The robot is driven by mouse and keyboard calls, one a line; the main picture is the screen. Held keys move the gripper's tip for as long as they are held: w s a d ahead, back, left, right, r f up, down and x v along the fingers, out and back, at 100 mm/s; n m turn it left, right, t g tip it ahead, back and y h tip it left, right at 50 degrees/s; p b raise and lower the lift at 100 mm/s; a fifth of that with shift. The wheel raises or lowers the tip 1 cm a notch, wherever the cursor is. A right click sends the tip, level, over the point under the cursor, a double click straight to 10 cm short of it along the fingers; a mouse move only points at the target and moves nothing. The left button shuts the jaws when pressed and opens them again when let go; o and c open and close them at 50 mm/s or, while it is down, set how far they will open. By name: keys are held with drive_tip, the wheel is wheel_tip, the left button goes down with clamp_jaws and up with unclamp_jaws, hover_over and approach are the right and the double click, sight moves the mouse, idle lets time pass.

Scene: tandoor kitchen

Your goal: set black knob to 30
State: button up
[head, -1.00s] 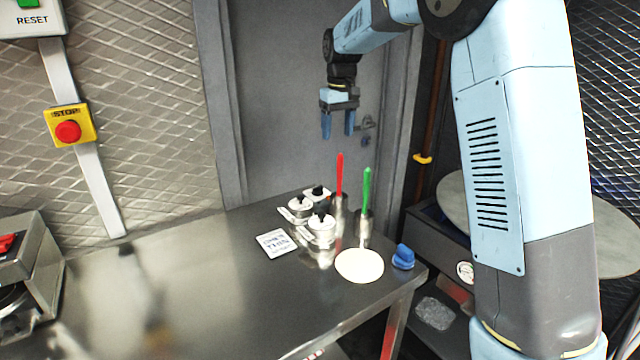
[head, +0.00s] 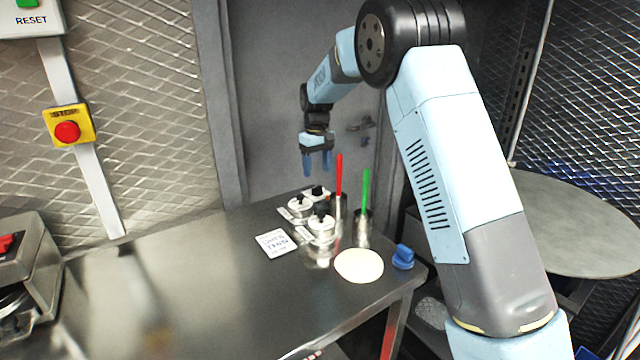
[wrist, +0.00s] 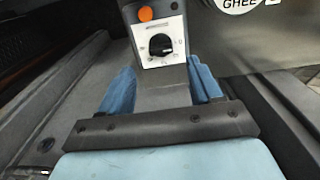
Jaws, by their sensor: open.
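The black knob (wrist: 160,45) sits on a white dial plate (wrist: 174,28) with small marks, on a grey metal housing in the wrist view. The marks are too small to read. In the head view what seems to be the same black knob (head: 318,190) is at the far edge of the steel table. My gripper (head: 316,168) hangs fingers-down just above it, apart from it. The gripper's blue fingers also show in the wrist view (wrist: 162,84), spread apart with nothing between them, and the knob lies beyond them, between their lines.
An orange lamp (wrist: 145,14) is by the dial. Two lidded pots (head: 321,228) stand in front of the knob, with a red-handled tool (head: 339,175) and a green-handled tool (head: 366,190) to the right. A flatbread (head: 359,265) and blue object (head: 403,257) lie nearer.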

sight(317, 190)
drive_tip(key=shift+f, duration=2.9)
drive_tip(key=shift+c, duration=0.4)
